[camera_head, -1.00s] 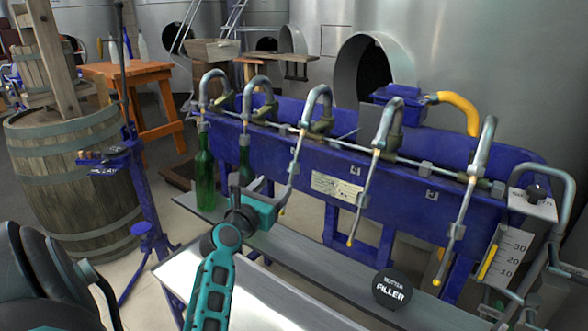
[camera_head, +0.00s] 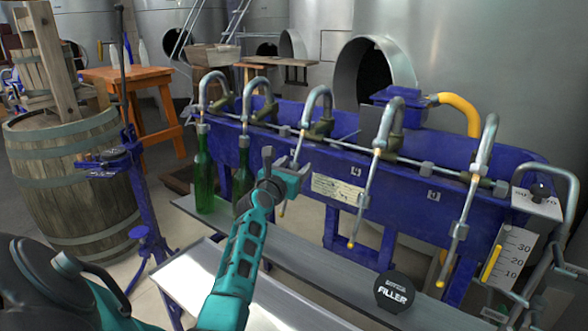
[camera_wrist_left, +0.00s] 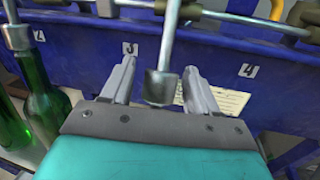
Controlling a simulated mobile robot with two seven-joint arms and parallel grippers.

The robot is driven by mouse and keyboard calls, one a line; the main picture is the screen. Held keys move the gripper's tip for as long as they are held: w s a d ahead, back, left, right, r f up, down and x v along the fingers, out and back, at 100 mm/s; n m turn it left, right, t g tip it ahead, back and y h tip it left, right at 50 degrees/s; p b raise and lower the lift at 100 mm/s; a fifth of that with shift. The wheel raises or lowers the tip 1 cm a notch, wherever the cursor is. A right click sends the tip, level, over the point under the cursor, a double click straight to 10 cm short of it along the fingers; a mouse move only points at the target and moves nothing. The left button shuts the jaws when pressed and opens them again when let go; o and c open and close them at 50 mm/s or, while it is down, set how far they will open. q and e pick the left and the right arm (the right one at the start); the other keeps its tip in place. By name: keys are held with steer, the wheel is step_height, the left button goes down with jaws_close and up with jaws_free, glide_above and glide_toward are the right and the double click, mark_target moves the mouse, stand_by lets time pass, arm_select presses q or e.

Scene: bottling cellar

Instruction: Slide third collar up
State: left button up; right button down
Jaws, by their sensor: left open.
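The third collar (camera_wrist_left: 160,87) is a short grey sleeve low on the third spout's thin tube (camera_head: 300,148). In the left wrist view it sits between the two spread fingers of my left gripper (camera_wrist_left: 160,66), with gaps on both sides. In the head view my left gripper (camera_head: 287,165) is at that tube and partly hides the collar. A green bottle (camera_head: 204,180) stands under the first spout; a second (camera_head: 243,178) is partly behind my gripper. My right gripper is out of view.
The blue filler trough (camera_head: 400,182) runs behind the spouts, with a grey shelf (camera_head: 325,275) in front. A round black filler sign (camera_head: 394,291) stands on the shelf. A blue stand (camera_head: 150,215) and barrel (camera_head: 70,180) are at left.

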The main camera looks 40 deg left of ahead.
arm_select(q)
jaws_close()
stand_by(0.5)
